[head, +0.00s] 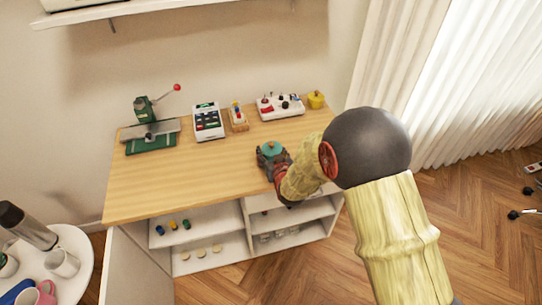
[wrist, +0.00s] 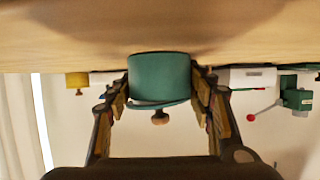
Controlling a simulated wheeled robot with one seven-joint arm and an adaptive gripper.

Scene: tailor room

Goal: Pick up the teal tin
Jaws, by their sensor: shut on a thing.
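The teal tin (head: 272,148) is near the right front part of the wooden table (head: 190,190) in the head view. In the wrist view, which looks upside down, the tin (wrist: 160,76) is a smooth teal cylinder with a lid and a small wooden knob. My gripper (head: 273,160) is shut on the tin, with one finger on each side. In the wrist view my gripper (wrist: 161,90) shows both fingers against its sides. The tin looks upright. Whether its base touches the tabletop is hard to tell.
At the back stand a green press (head: 148,128), a white keyed device (head: 208,121), a small wooden rack (head: 238,117), a white box with knobs (head: 280,106) and a yellow tin (head: 316,99). The table's middle and front left are clear. A round white table (head: 75,240) holds mugs.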

